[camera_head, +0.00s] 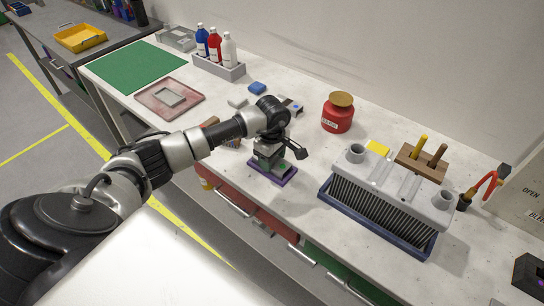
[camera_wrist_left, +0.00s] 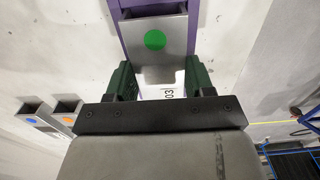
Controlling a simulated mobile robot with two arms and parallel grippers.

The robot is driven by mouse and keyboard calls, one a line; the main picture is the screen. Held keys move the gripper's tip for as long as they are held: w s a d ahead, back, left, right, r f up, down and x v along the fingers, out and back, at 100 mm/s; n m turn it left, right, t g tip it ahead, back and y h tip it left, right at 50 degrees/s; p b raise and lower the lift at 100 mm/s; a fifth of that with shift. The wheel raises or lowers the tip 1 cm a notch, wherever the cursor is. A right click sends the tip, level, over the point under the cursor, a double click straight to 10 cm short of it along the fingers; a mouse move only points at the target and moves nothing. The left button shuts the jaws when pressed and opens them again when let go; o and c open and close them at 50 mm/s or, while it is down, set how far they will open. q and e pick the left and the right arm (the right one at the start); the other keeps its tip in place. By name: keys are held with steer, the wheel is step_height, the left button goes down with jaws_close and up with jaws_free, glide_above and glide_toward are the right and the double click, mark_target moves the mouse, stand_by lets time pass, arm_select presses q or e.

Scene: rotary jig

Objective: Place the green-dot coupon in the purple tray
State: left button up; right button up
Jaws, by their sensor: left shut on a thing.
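The green-dot coupon (camera_wrist_left: 152,66) is a grey metal piece with a round green dot on its face. My left gripper (camera_wrist_left: 158,75) is shut on it, with one dark green finger on each side. The purple tray (camera_head: 287,179) lies at the front edge of the bench, directly below my left gripper (camera_head: 268,158) in the head view. In the wrist view, the tray's purple walls (camera_wrist_left: 194,22) show on both sides of the coupon's far end. I cannot tell whether the coupon touches the tray floor. My right gripper is not in view.
A grey ribbed fixture with a blue base (camera_head: 330,192) stands to the right. A red jar (camera_head: 337,115) stands behind. Orange-dot (camera_wrist_left: 67,106) and blue-dot (camera_wrist_left: 32,113) pieces lie to the left in the wrist view. Bare bench lies between tray and jar.

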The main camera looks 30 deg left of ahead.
arm_select(q)
steer(key=shift+f, duration=0.1)
steer(key=shift+f, duration=0.1)
steer(key=o, duration=1)
steer(key=shift+c, duration=0.2)
steer(key=shift+r, duration=0.2)
step_height(320, 180, up, 12)
steer(key=b, duration=0.2)
steer(key=shift+b, duration=0.4)
